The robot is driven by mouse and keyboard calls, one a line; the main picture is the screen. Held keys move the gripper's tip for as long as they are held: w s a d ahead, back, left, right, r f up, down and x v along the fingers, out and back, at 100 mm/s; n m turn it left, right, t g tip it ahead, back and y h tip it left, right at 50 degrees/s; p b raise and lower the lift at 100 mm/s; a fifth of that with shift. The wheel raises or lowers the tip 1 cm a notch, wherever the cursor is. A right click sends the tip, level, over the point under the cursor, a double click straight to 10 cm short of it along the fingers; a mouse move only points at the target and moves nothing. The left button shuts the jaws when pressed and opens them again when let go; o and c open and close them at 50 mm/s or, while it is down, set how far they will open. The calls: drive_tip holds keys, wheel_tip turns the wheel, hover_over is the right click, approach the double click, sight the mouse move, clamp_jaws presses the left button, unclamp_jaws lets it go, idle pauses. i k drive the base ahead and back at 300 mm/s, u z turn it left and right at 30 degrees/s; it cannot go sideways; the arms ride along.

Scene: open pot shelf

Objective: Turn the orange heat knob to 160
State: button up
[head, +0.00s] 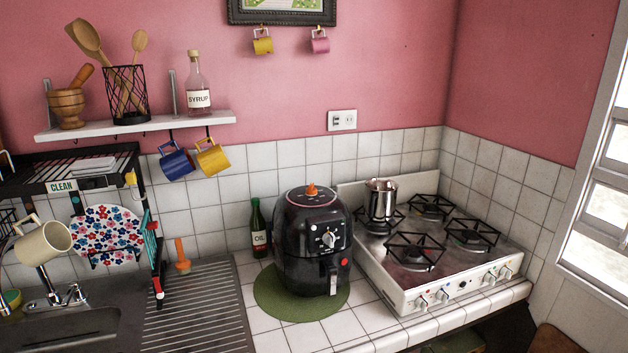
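A black air fryer (296,262) stands upright on a round green mat (268,306) on the tiled counter. A small orange knob (311,190) sits on top of it, inside a thin reddish ring. The marks around this knob are too small to read, so its setting cannot be told. A pale dial (328,240) is on the fryer's front, with a red spot near the handle (332,279) below it. My gripper is not in view.
A white gas stove (402,303) with a steel pot (380,203) stands close on the right. A green oil bottle (258,228) stands behind left. A sink (70,330) is at left. A shelf (150,126) and hanging mugs (212,158) are above left.

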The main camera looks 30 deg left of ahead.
sight(311, 191)
drive_tip(key=i, duration=0.8)
drive_tip(key=z, duration=0.15)
drive_tip(key=k, duration=0.2)
drive_tip(key=u, duration=3)
drive_tip(key=i, duration=0.4)
drive_tip(key=u, duration=0.05)
